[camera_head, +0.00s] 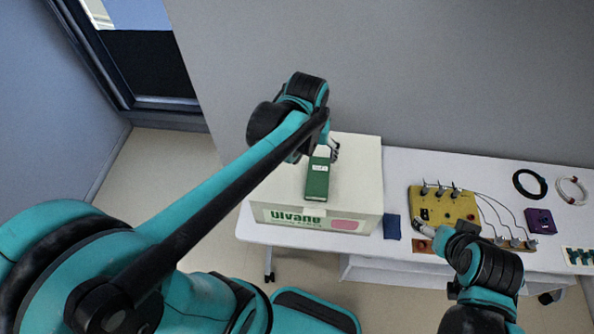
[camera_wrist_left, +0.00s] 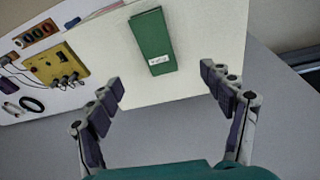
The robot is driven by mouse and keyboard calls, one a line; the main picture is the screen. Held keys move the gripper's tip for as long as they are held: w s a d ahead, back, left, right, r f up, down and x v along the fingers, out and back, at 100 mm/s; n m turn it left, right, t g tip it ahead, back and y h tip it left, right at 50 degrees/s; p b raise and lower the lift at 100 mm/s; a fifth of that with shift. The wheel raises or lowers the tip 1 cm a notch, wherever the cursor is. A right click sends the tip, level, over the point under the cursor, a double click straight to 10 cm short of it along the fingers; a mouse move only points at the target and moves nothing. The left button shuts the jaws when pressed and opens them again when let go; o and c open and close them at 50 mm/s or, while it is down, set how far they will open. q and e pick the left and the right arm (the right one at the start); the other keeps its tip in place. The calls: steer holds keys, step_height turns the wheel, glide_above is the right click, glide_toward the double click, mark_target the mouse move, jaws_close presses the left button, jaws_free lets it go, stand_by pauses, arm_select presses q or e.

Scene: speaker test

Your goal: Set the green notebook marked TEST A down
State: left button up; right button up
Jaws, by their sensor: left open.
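The green notebook (camera_head: 317,182) lies flat on top of a white box (camera_head: 360,165) with green lettering. In the left wrist view the notebook (camera_wrist_left: 151,35) shows a small white label whose text is too small to read. My left gripper (camera_head: 333,150) is at the notebook's far end, partly hidden by its own arm. In the left wrist view my left gripper (camera_wrist_left: 163,80) is open, its fingers apart and empty, with the notebook beyond them. My right gripper (camera_head: 424,231) is by the front edge of the yellow board; its jaws are unclear.
The box stands on a white table (camera_head: 400,165). To its right are a dark blue item (camera_head: 391,227), a yellow board (camera_head: 440,205) with wired clips, a purple box (camera_head: 540,221), a black cable ring (camera_head: 530,184) and a white one (camera_head: 572,191). A grey wall stands behind.

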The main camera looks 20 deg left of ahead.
arm_select(q)
steer(key=s+a+r+m+t, duration=0.1)
steer(key=s+t, duration=0.3)
steer(key=s, duration=0.5)
steer(key=shift+s+a+m+t, duration=0.25)
steer(key=shift+m+t, duration=0.15)
steer(key=shift+m, duration=0.2)
steer(key=shift+w+r, duration=0.1)
step_height(320, 180, down, 11)
steer(key=b, duration=1.1)
